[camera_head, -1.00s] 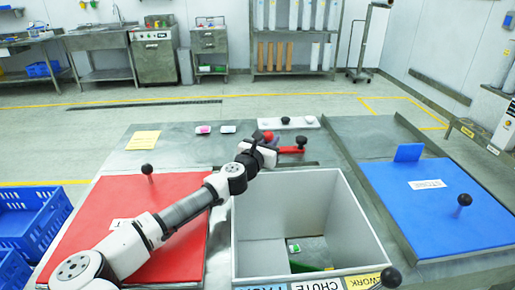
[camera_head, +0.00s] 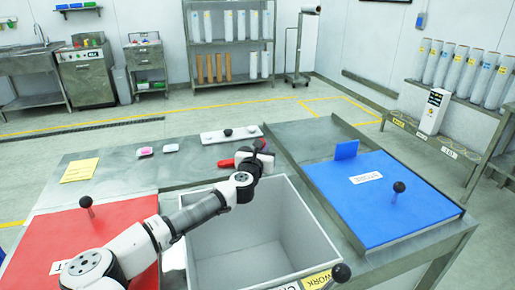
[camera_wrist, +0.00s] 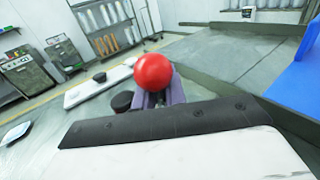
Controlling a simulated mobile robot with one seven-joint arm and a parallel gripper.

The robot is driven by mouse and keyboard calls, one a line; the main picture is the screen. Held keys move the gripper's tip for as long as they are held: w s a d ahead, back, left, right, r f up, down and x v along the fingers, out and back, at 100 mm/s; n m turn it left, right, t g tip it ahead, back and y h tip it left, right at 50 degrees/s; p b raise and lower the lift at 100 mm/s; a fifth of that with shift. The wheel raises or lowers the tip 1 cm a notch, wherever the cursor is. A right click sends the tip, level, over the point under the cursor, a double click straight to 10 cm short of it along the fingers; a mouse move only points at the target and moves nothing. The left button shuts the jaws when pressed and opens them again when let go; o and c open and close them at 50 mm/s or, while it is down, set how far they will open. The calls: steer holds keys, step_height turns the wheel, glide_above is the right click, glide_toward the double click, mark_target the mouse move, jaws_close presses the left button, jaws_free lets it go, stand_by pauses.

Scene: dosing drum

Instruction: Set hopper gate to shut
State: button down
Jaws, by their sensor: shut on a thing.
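My gripper (camera_wrist: 160,92) shows purple fingers in the wrist view, closed around the base of a red ball knob (camera_wrist: 152,72). In the head view my gripper (camera_head: 253,158) is above the far edge of the grey open bin, and the red knob (camera_head: 262,146) shows just beyond it. Which part is the hopper gate is not labelled in view. The stem under the red knob is hidden by my fingers.
The open bin (camera_head: 205,262) is in front. A red panel (camera_head: 75,240) with a black knob is left; a blue panel (camera_head: 370,215) with a black knob is right. Raised metal rims border the blue panel.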

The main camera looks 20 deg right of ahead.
steer(key=shift+d+r, duration=0.1)
steer(key=shift+d, duration=0.1)
steer(key=c, duration=1.5)
jaws_free()
steer(key=shift+d, duration=0.2)
steer(key=shift+o, duration=0.2)
steer(key=shift+a, duration=0.1)
steer(key=b+v, duration=0.3)
steer(key=v, duration=1)
steer(key=shift+s+a, duration=0.3)
